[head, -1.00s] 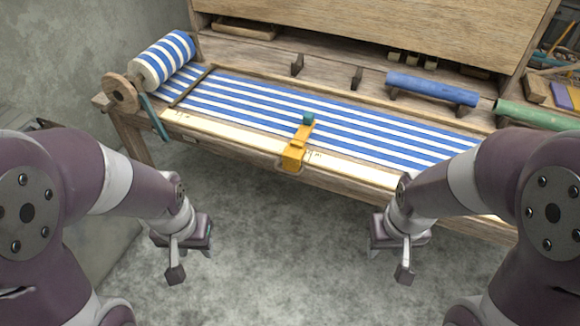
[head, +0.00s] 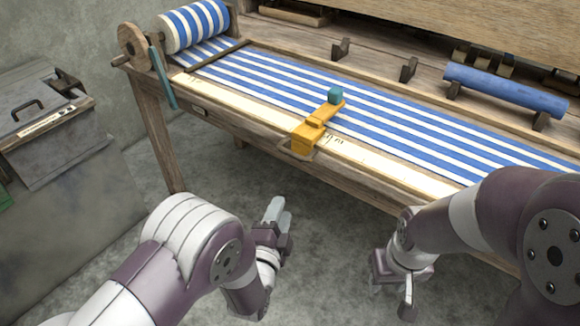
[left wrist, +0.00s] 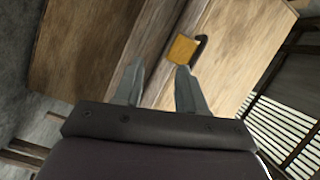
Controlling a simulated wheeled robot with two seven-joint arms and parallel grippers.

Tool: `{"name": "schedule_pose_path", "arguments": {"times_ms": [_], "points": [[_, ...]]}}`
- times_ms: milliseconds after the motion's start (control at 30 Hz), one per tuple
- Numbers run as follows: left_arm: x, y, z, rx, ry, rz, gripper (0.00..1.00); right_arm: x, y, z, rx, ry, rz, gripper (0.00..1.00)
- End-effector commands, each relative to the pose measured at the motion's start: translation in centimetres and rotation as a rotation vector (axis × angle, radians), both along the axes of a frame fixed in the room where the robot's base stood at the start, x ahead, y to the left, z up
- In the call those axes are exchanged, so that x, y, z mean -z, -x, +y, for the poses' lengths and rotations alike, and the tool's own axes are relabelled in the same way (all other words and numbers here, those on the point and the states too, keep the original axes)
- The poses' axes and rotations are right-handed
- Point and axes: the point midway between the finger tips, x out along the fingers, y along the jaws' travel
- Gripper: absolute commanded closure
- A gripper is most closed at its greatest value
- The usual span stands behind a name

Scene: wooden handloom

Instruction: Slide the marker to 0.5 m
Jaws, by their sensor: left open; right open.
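The yellow marker (head: 306,135) sits on the cream ruler strip (head: 255,108) along the loom's front edge. Its arm reaches over the striped cloth and ends in a teal knob (head: 335,95). A loop-shaped handle hangs at its front. My left gripper (head: 275,212) is open and empty, in front of and below the marker, apart from it. In the left wrist view the open fingers (left wrist: 160,82) have the yellow marker (left wrist: 182,49) and its dark handle beyond them. My right gripper (head: 393,298) is empty, low in front of the loom's right part. The ruler's figures are too small to read.
Blue and white striped cloth (head: 400,135) covers the loom bed, with a cloth roll (head: 195,27) and wooden wheel at the left. A blue roll (head: 505,91) rests on brackets behind. A grey cabinet (head: 50,125) stands at the left. The floor before the loom is clear.

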Motion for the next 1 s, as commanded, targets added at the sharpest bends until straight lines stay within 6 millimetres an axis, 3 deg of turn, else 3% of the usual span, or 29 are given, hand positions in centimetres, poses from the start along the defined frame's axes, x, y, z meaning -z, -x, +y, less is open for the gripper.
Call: {"name": "schedule_pose_path", "arguments": {"times_ms": [33, 133, 267, 500, 700, 1000], "points": [[-2.4, -0.3, 0.1, -0.011, -0.046, -0.113, 0.6, -0.3, 0.0, 0.0, 0.0, 0.0, 0.0, 0.57], [-4.8, -0.2, 0.3, -0.035, -0.145, -0.253, 0.6, -0.3, 0.0, 0.0, 0.0, 0.0, 0.001, 0.57], [-5.0, -1.5, 0.0, -0.04, -0.18, -0.267, 0.6, 0.0, 0.0, 0.0, 0.0, 0.0, 0.002, 0.57], [-6.0, -7.3, -1.3, -0.038, -0.177, -0.267, 0.6, 1.0, 0.0, 0.0, 0.0, 0.0, 0.002, 0.57], [-6.7, -11.0, -2.2, -0.037, -0.178, -0.263, 0.6, 1.5, 0.0, 0.0, 0.0, 0.0, 0.002, 0.57], [-7.1, -12.3, -2.5, -0.036, -0.179, -0.262, 0.6, 1.5, 0.0, 0.0, 0.0, 0.0, 0.002, 0.57]]}}
